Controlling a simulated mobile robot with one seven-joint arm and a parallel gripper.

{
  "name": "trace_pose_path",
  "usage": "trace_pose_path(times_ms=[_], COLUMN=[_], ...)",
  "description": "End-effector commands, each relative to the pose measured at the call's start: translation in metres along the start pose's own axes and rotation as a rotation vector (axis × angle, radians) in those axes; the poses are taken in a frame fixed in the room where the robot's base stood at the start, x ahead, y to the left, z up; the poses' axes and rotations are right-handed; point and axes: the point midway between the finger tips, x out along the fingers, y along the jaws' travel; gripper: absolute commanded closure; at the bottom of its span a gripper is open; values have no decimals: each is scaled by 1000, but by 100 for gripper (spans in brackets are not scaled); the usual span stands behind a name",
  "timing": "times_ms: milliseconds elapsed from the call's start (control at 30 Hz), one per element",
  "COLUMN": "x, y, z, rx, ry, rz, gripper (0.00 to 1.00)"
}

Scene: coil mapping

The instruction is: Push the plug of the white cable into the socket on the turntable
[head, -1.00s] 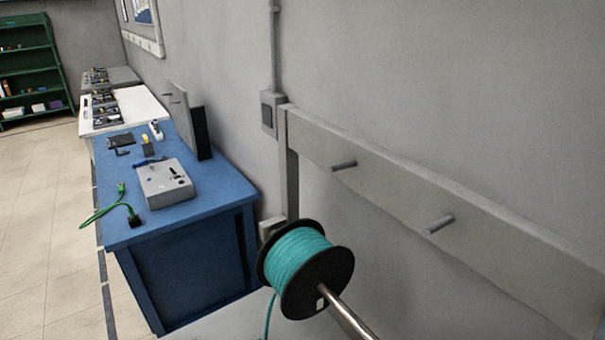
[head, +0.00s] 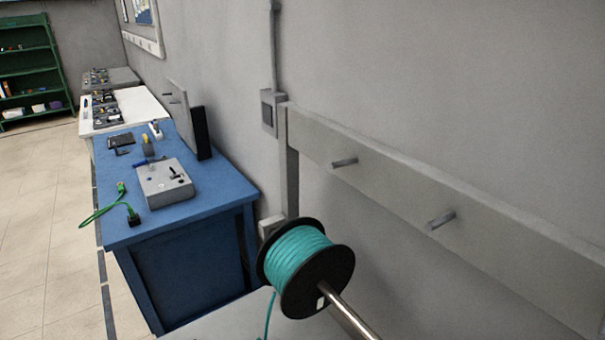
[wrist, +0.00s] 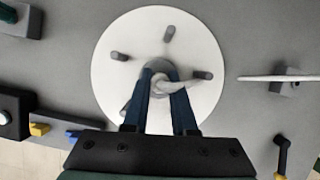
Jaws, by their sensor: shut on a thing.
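In the wrist view the turntable (wrist: 112,85) is a round white disc with several dark grey pegs standing on it. My gripper (wrist: 162,84), with dark blue fingers, is over the disc's middle. The socket is not clearly seen; the fingers and held piece cover the disc's centre. A white cable (wrist: 262,77) lies to the right of the disc. My gripper is not seen in the head view.
In the wrist view a grey block (wrist: 291,82) stands under the white cable, a dark-handled piece (wrist: 282,155) below it. Black, yellow and blue items lie at left. The head view shows a blue bench (head: 215,190), a teal spool (head: 297,258) and wall pegs.

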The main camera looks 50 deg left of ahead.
Motion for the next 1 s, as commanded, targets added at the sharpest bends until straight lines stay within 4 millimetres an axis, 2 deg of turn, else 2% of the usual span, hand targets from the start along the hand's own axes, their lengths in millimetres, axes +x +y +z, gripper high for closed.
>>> trace_pose_path(times_ms=[367,400,600,1000], x=[1,1,1,-5], y=[-1,-1,-1,0], z=[-1,-1,-1,-1], rx=[0,1,1,0], ry=[2,2,2,2], rz=[-1,-1,-1,-1], gripper=[100,73,40,40])
